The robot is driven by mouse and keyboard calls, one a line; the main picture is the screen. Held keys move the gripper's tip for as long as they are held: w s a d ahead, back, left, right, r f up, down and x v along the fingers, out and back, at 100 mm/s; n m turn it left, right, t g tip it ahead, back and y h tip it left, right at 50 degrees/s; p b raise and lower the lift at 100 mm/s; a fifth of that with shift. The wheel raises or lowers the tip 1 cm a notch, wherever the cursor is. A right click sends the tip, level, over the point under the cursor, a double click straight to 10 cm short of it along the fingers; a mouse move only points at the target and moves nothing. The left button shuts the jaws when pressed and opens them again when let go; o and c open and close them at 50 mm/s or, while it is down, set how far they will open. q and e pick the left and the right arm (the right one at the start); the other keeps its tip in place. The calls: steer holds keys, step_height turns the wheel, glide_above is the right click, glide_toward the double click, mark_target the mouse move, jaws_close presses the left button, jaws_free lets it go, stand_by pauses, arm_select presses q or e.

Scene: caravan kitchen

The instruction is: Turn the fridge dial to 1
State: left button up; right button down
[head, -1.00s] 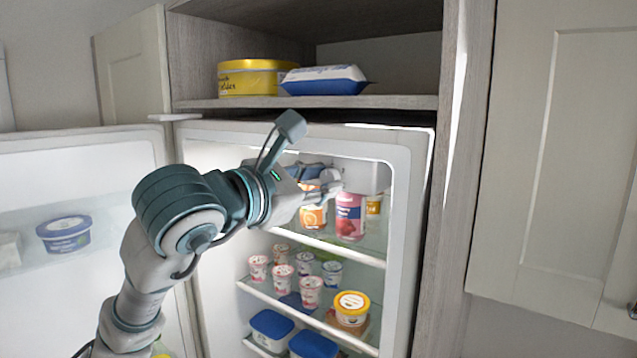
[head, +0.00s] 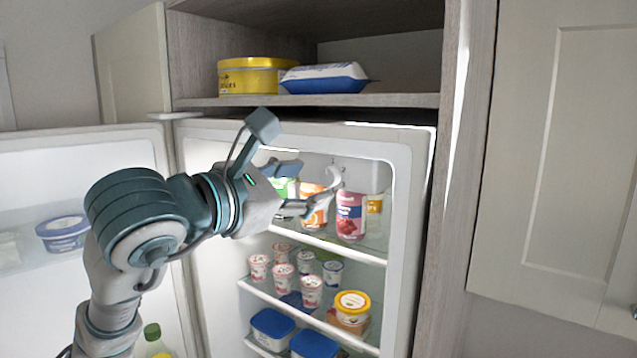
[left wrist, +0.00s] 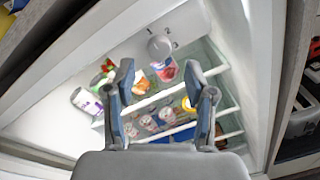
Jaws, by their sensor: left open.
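The fridge dial (left wrist: 160,47) is a round grey knob on the pale housing at the top inside the fridge. Small marks sit around it in the left wrist view; its setting is too small to read. In the head view the housing (head: 368,178) shows, but I cannot make out the dial clearly behind my gripper. My left gripper (head: 310,178) is open and empty inside the top of the fridge opening. In the left wrist view its fingers (left wrist: 160,78) are spread, with the dial beyond and between their tips, apart from them. My right gripper is not in view.
Cans, including a pink one (head: 351,214), stand on the top shelf just below the housing. Yogurt pots (head: 311,291) and blue-lidded tubs fill lower shelves. The open fridge door (head: 75,175) is at the left. A yellow tin (head: 248,80) sits on the shelf above.

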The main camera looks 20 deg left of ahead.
arm_select(q)
steer(key=v, duration=0.8)
steer(key=shift+a, duration=0.15)
steer(key=shift+w+f, duration=0.1)
